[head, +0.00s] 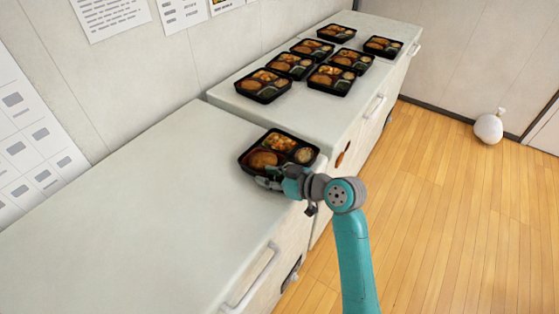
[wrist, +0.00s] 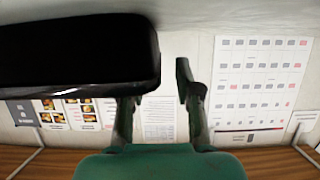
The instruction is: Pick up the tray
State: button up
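The nearest bento tray (head: 243,163) is black, with food in its compartments. It sits level at the right end of the near counter, close to the front edge. My gripper (head: 266,179) is at the tray's near side, low by the counter top. In the wrist view the tray's dark body (wrist: 75,55) fills the upper left. My gripper's fingers (wrist: 166,90) stand apart there, with a visible gap between the right finger and the tray's edge. The left finger's tip is partly hidden by the tray, so contact on that side cannot be told.
Several similar bento trays (head: 262,97) stand on the far counter (head: 240,115). The near counter (head: 120,220) is clear to the left of the tray. A counter handle (head: 255,280) sticks out at the front. A white round object (head: 488,129) sits on the wooden floor.

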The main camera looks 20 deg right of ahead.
jog(key=shift+x, duration=1.05)
grip_shut()
jog(key=shift+r, duration=0.15)
